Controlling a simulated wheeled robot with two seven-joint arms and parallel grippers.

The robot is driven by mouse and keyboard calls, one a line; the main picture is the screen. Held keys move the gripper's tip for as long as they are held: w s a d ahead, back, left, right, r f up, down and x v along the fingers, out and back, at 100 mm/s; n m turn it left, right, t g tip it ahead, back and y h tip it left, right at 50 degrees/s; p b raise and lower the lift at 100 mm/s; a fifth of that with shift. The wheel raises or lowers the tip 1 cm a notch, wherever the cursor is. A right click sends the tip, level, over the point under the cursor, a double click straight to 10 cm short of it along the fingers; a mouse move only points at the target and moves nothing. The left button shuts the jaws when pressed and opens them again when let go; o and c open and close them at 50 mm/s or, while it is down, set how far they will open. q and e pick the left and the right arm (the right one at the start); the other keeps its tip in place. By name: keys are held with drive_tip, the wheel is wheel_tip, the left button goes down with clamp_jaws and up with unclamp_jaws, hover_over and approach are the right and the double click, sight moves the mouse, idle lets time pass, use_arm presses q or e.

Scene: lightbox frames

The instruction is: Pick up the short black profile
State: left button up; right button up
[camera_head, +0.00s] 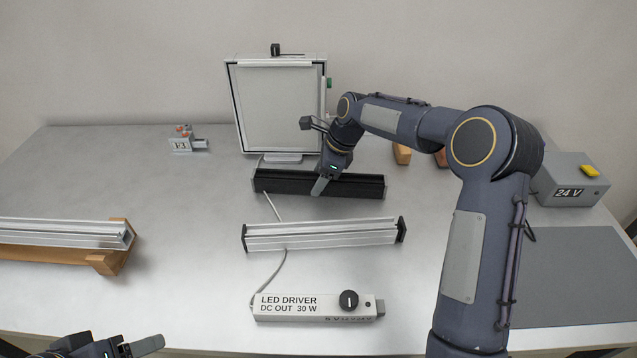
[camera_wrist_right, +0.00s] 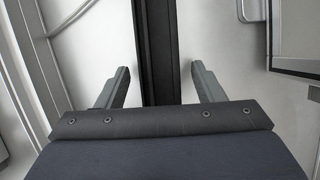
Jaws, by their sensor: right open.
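The short black profile (camera_head: 360,186) lies on the table in front of the upright framed panel. It also shows in the wrist view (camera_wrist_right: 157,40), running up the picture between the two fingers. My right gripper (camera_head: 321,186) points down at the profile, left of its middle, and hides part of it. The jaws (camera_wrist_right: 161,85) are open, one finger on each side of the profile, with a gap on both sides. I cannot tell how far the fingertips reach down. My left gripper (camera_head: 138,346) is at the bottom left edge, far from the profile, mostly cut off.
A silver profile with black end caps (camera_head: 320,235) lies just in front. The framed panel (camera_head: 278,105) stands close behind. An LED driver (camera_head: 312,307) is near the front edge, a 24 V box (camera_head: 570,182) at right. Another silver profile (camera_head: 60,233) rests on wood at left.

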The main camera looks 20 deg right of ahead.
drive_tip(key=shift+a+f, duration=0.1)
drive_tip(key=shift+f, duration=0.15)
drive_tip(key=shift+r, duration=0.1)
drive_tip(key=c, duration=1.3)
